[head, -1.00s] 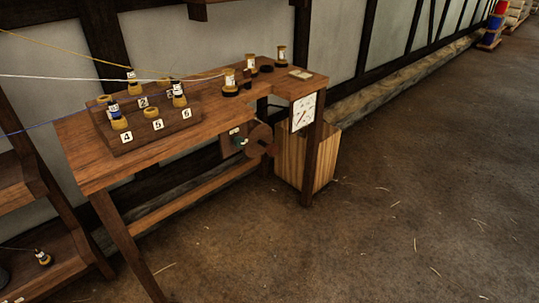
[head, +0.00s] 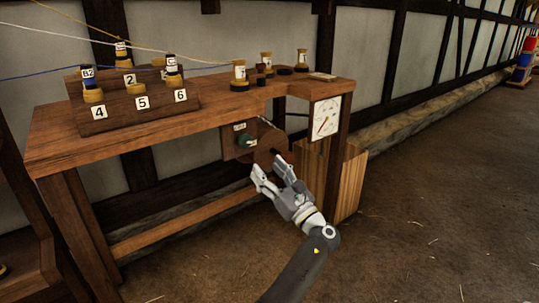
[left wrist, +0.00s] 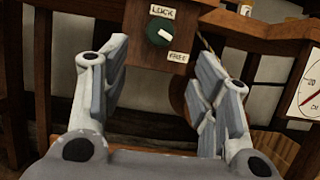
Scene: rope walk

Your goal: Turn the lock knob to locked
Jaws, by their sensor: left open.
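The lock knob (head: 246,141) is a round dark green knob on a brown wooden panel (head: 229,148) under the bench. In the left wrist view the knob (left wrist: 159,31) has a white pointer mark slanting down to the right, toward the FREE label (left wrist: 178,57). The LOCK label (left wrist: 162,11) is above the knob. My left gripper (head: 267,165) is open and empty, in front of and below the panel. In the left wrist view the knob shows beyond the gap between its fingers (left wrist: 163,52), apart from them. My right gripper is not in view.
The wooden bench (head: 215,113) carries a stepped rack (head: 120,120) with numbered spools. A round brown disc (head: 270,150) is right of the knob.

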